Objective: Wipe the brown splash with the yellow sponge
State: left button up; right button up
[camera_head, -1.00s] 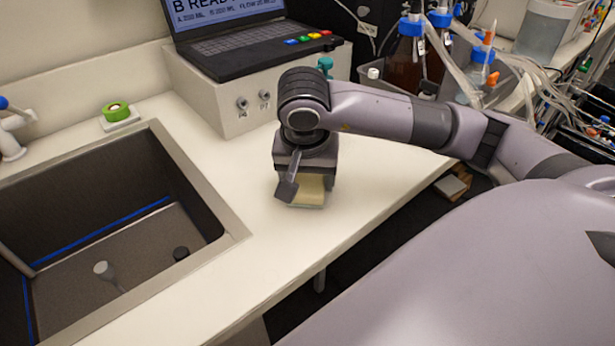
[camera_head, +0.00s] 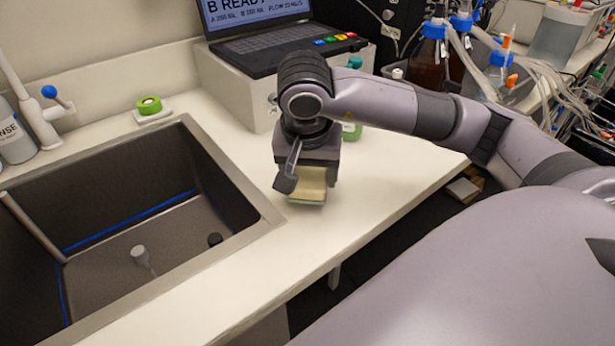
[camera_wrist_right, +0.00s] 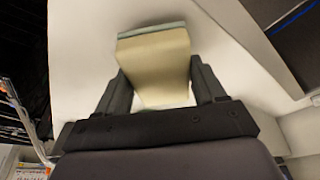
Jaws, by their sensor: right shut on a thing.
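My right gripper (camera_head: 303,188) is shut on the yellow sponge (camera_head: 311,184), over the white counter between the sink and the counter's front edge. In the right wrist view the pale yellow sponge (camera_wrist_right: 158,62) sits between both fingers, with a grey-green layer along its far edge. I cannot tell whether the sponge touches the counter. No brown splash shows in either view; the gripper and arm hide part of the counter. My left gripper is not in view.
The dark sink (camera_head: 100,275) lies left of the gripper. A laptop (camera_head: 280,38) stands on a white box (camera_head: 228,88) behind. Brown bottles with blue caps (camera_head: 428,62) and tubing stand at the back right. A green-capped bottle (camera_head: 352,130) is partly behind my arm.

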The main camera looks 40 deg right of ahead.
jog(key=shift+r+p, duration=1.35)
jog(key=shift+r, duration=1.3)
